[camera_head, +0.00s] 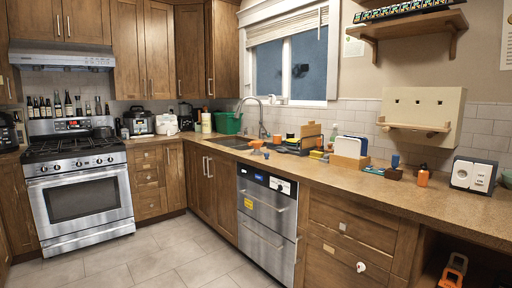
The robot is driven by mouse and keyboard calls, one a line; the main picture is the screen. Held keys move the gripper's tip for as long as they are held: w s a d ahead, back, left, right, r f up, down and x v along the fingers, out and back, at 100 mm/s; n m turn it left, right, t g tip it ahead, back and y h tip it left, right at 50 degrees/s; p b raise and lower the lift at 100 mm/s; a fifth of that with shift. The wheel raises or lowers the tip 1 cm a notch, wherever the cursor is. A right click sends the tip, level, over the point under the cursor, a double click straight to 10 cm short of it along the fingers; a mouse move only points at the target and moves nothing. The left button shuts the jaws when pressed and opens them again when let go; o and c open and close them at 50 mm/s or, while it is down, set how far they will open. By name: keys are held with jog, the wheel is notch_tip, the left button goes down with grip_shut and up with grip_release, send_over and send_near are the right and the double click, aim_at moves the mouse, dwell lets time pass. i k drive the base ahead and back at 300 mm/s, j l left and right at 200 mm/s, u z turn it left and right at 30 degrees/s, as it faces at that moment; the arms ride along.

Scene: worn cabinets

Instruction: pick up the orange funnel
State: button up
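A small orange object (256,144) that looks like the orange funnel sits on the counter by the right end of the sink. It is small in the picture, so its exact shape is hard to tell. Other orange items show on the same counter: one (277,139) stands further back near the faucet, and an orange bottle (423,178) with a dark top stands further right. My gripper does not show in this view.
The brown counter (400,195) runs along the right wall. Behind the orange object are the sink (232,143), a faucet (262,118) and a green bin (228,123). A stainless dishwasher (265,215) is below. The tiled floor (160,260) in front is clear.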

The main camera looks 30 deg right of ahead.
aim_at(256, 144)
jog(key=i+z, duration=0.1)
jog(key=z, duration=0.25)
jog(key=i+j+z, duration=0.1)
jog(key=i+z, duration=0.2)
jog(key=i, duration=0.15)
jog(key=i+j+z, duration=0.4)
jog(key=i+j, duration=0.3)
jog(key=i, duration=0.2)
jog(key=i+j+z, duration=0.1)
jog(key=i+j, duration=0.3)
jog(key=i, duration=0.2)
jog(key=i+j+z, duration=0.1)
jog(key=i+j, duration=0.85)
jog(key=i, duration=0.15)
jog(key=i+j, duration=0.5)
jog(key=i+l, duration=0.05)
